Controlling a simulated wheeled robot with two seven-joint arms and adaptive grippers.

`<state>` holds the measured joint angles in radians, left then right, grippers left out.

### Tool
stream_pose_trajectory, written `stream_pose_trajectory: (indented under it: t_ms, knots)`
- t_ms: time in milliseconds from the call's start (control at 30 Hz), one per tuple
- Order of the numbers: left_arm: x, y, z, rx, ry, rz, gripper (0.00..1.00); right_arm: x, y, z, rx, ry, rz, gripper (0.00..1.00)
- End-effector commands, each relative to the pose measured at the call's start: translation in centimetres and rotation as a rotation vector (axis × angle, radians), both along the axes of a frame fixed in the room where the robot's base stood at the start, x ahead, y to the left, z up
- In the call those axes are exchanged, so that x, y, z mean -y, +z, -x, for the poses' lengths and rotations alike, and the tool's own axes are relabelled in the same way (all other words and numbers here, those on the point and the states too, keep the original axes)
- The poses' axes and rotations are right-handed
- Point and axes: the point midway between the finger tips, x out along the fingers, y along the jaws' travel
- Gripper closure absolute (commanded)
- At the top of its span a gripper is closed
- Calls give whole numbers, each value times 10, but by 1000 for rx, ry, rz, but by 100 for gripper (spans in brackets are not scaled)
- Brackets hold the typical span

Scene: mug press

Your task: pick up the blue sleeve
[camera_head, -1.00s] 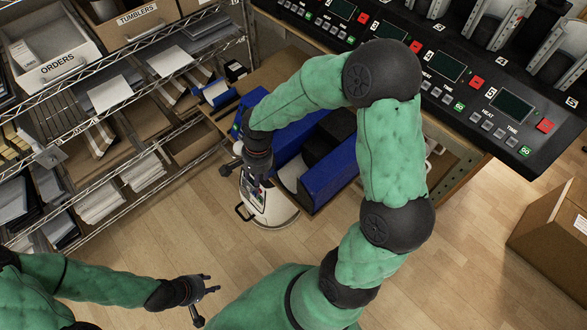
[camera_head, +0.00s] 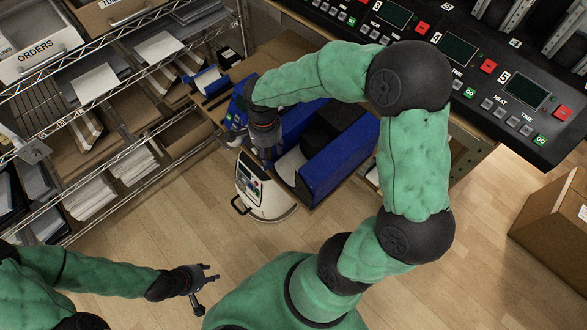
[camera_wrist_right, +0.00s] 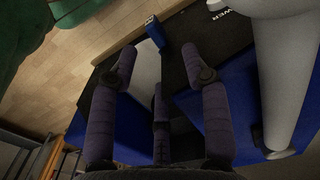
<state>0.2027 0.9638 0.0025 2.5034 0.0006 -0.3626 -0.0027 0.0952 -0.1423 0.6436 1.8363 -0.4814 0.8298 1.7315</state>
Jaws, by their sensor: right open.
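Several blue pieces are near my right gripper, and I cannot tell for sure which is the sleeve. A long blue block (camera_head: 338,165) lies on the bench with black parts beside it. Another blue surface (camera_head: 305,122) lies behind it, partly hidden by my right arm. In the right wrist view blue surfaces (camera_wrist_right: 189,107) show beyond the fingers, beside a white cylinder. My right gripper (camera_head: 262,152) is over the bench edge; in the wrist view its fingers (camera_wrist_right: 158,60) are spread with nothing between them. My left gripper (camera_head: 207,283) is open and empty over the floor.
A white rounded device (camera_head: 265,195) with a control panel stands below my right gripper. A wire shelf (camera_head: 110,165) with papers is at left. A press control row (camera_head: 450,55) runs along the top right. A cardboard box (camera_head: 555,215) is at right. Floor between is clear.

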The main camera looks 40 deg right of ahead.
Motion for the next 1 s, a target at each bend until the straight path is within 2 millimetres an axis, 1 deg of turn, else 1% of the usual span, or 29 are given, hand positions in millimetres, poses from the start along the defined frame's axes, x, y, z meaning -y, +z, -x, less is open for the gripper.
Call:
stream_pose_trajectory:
  t_ms: [167,300,367,467,633,667,700,767,800,833,1000]
  knots:
    - [0,-12,0,0,0,0,60,-1,-20,1,-2,1,-1,52]
    - [0,-23,0,0,0,0,60,-1,-41,2,-3,3,0,52]
    - [0,-25,0,0,0,0,60,-1,-47,1,-1,2,0,52]
    - [0,-26,0,0,0,0,60,-1,-51,1,0,2,0,52]
    - [0,-25,0,0,0,0,60,-1,-49,1,1,1,0,52]
    - [0,-25,0,0,0,0,60,-1,-49,1,0,1,0,58]
    - [0,-25,0,0,0,0,60,-1,-49,1,0,1,0,69]
    - [0,-25,0,0,0,0,60,-1,-49,1,1,1,0,86]
    - [0,-25,0,0,0,0,60,-1,-49,1,1,1,0,97]
    - [0,-25,0,0,0,0,60,-1,-49,1,1,2,0,100]
    - [0,-25,0,0,0,0,60,0,-49,0,3,2,0,100]
